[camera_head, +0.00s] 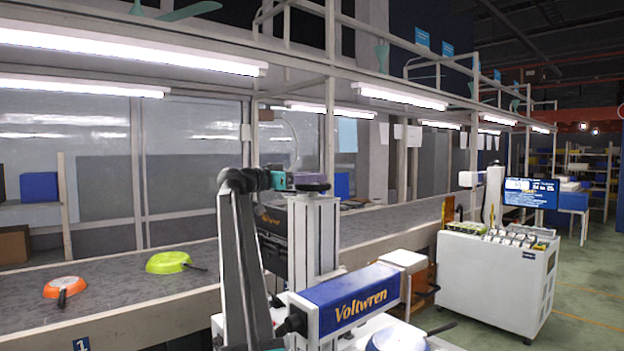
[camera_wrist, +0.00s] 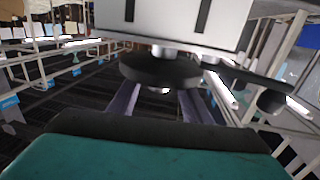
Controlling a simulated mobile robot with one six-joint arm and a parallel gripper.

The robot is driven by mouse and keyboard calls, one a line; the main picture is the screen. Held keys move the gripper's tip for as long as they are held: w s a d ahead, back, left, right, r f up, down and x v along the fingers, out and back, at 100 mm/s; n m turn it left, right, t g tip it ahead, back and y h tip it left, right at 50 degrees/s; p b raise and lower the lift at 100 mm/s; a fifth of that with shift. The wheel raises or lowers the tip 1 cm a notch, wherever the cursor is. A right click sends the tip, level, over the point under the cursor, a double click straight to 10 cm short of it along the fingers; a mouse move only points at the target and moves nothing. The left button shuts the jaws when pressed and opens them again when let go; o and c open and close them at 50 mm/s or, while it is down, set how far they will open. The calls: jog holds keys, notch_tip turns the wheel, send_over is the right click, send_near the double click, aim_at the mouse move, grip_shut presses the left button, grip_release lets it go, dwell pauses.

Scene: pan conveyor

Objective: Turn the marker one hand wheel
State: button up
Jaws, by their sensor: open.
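A dark round hand wheel (camera_head: 312,187) sits on top of a white upright column (camera_head: 322,235) in the head view.
An orange pan (camera_head: 64,287) and a green pan (camera_head: 168,262) lie on the grey conveyor (camera_head: 115,290). A blue Voltwren unit (camera_head: 345,298) stands right of the column. A white cabinet (camera_head: 490,280) is farther right, with open floor beyond it.

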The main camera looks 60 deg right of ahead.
jog(key=b+v, duration=0.1)
jog(key=v, duration=1.2)
jog(key=shift+b, duration=0.3)
jog(key=shift+a, duration=0.1)
